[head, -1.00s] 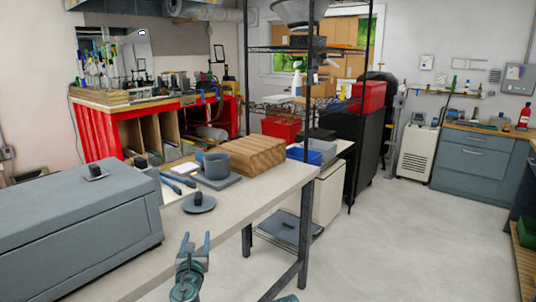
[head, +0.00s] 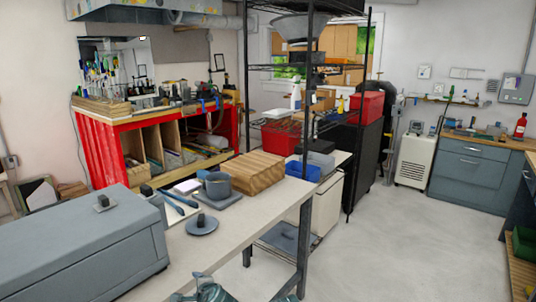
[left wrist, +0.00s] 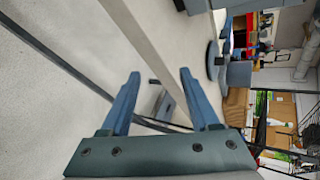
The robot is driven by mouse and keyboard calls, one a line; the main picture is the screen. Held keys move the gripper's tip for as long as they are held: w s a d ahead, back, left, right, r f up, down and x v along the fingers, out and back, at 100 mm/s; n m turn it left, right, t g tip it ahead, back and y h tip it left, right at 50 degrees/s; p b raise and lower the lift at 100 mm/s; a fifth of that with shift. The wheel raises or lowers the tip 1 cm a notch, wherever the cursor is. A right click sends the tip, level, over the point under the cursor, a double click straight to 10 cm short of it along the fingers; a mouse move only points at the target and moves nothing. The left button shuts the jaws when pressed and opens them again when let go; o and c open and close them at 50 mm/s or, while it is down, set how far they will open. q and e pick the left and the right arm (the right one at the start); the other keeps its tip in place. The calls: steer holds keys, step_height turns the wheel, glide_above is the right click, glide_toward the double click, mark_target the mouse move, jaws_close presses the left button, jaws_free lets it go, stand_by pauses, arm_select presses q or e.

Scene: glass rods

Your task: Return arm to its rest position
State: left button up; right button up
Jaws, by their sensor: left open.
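My left gripper (head: 204,289) shows at the bottom edge of the head view, partly cut off, in front of the table's near edge. In the left wrist view its two blue fingers (left wrist: 158,82) are spread apart with nothing between them. The table's edge and leg show beyond the fingers in that view. My right gripper cannot be made out in either view.
The pale table (head: 232,232) holds a long grey box (head: 80,250), a round grey disc with a knob (head: 202,226), a grey mug (head: 217,186), blue-handled tools (head: 179,201) and a wooden block (head: 255,171). Open floor (head: 390,245) lies to the right.

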arm_select(q)
steer(key=s+d+n+g+h+p, duration=0.5)
steer(key=s+d+n+g, duration=0.5)
steer(key=s+d, duration=0.4)
steer(key=s+p, duration=0.2)
steer(key=s, duration=0.2)
steer(key=shift+s+d+p, duration=0.15)
steer(key=shift+d+p, duration=0.15)
steer(key=shift+p, duration=0.05)
arm_select(e)
step_height(320, 180, up, 10)
arm_select(q)
steer(key=shift+f, duration=0.1)
steer(key=shift+c, duration=0.2)
